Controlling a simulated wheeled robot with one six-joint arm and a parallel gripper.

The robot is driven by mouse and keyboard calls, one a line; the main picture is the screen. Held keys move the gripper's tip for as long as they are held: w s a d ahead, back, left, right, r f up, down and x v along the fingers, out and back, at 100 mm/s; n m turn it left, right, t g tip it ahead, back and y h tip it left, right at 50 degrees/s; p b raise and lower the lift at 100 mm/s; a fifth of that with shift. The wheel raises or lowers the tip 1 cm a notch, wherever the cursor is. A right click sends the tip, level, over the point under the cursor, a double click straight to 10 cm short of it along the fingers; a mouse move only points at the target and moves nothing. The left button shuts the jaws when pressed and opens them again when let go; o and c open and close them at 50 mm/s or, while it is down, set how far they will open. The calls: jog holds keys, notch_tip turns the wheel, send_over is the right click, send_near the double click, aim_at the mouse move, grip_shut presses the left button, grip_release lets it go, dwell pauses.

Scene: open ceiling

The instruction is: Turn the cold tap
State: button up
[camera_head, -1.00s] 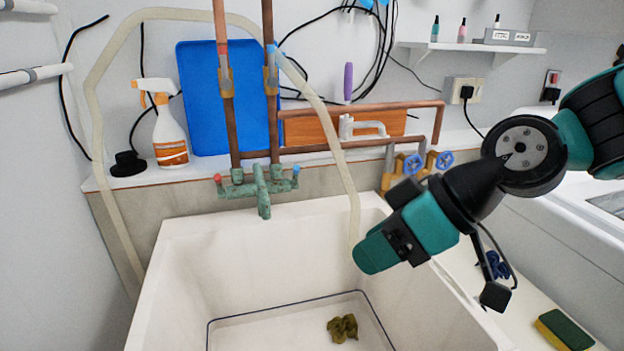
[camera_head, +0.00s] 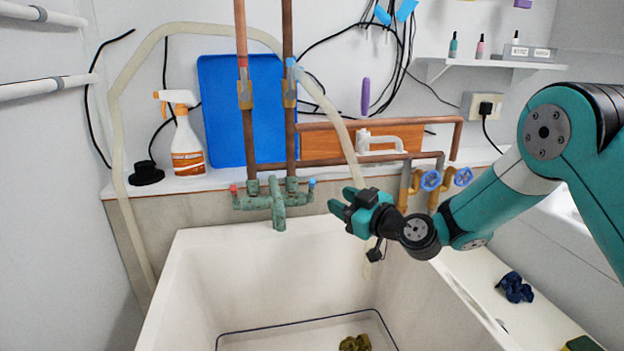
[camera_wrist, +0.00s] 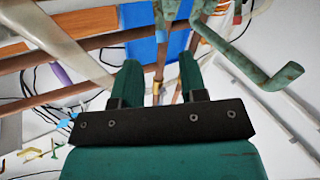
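The green, weathered mixer tap (camera_head: 278,205) is fixed to the wall above the sink. Its cold handle (camera_head: 311,187) has a blue tip and sits on the right; its hot handle (camera_head: 234,190) has a red tip and sits on the left. My gripper (camera_head: 338,198) is open and empty, with a gap between its two fingers. It is just right of the cold handle in the head view, apart from it. In the wrist view, the fingers of my gripper (camera_wrist: 159,62) point toward the pipes, and the green tap's spout (camera_wrist: 250,62) shows at the right.
The white sink (camera_head: 200,270) lies below, with a dark green cloth (camera_head: 355,343) in it. A pale hose (camera_head: 335,118) hangs behind my gripper. Two blue valve wheels (camera_head: 431,180) are close to my arm. A spray bottle (camera_head: 186,140) and a blue board (camera_head: 225,120) stand behind.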

aim_at(312, 191)
jog(key=p+x, duration=0.2)
jog(key=x, duration=0.8)
jog(key=shift+a+p, duration=0.1)
jog(key=shift+p, duration=0.3)
jog(key=shift+f, duration=0.1)
grip_shut()
